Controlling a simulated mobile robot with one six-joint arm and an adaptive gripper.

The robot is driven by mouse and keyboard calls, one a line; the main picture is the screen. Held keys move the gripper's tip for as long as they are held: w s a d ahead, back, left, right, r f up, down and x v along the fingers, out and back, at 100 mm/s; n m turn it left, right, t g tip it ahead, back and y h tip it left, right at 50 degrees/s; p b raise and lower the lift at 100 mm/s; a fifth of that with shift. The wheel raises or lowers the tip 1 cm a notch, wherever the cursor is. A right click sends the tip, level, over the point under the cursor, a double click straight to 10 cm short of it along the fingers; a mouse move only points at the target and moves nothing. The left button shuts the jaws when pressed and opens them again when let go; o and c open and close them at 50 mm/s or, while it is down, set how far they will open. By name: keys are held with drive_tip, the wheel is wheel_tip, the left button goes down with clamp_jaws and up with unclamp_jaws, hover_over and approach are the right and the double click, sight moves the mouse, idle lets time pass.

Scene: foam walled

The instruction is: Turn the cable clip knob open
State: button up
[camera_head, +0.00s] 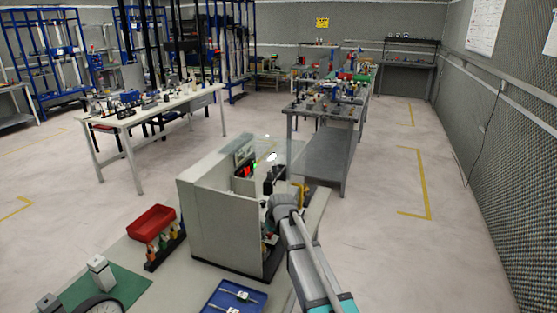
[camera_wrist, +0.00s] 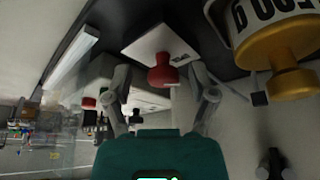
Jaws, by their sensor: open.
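In the wrist view a red knob (camera_wrist: 163,74) stands on a white block (camera_wrist: 160,45). My gripper (camera_wrist: 160,85) is open, with one finger to the left of this knob and one to the right. I cannot tell whether the fingers touch it. A second, smaller red knob (camera_wrist: 88,103) is further left, and a black knob (camera_wrist: 136,116) lies lower between the fingers. I cannot tell for certain which one is the cable clip knob. In the head view my gripper (camera_head: 273,178) is by the open side of a pale walled housing (camera_head: 212,213), which hides part of the inside.
In the head view a red tray (camera_head: 152,220) stands left of the housing and a blue tray (camera_head: 235,299) is in front. A white table (camera_head: 150,108) and a grey bench (camera_head: 325,113) stand beyond.

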drive_tip(key=s+d+m+g+h, duration=0.1)
drive_tip(key=s+d+m+g, duration=0.1)
drive_tip(key=s+d, duration=0.9)
drive_tip(key=s+d+f+m+g+h, duration=0.1)
drive_tip(key=s+d+m, duration=0.3)
drive_tip(key=s+d, duration=0.6)
drive_tip(key=s, duration=0.5)
drive_tip(key=shift+d+f+g, duration=0.2)
drive_tip(key=shift+d+g, duration=0.15)
drive_tip(key=shift+g, duration=0.05)
drive_tip(key=shift+c, duration=1.1)
drive_tip(key=shift+s, duration=0.1)
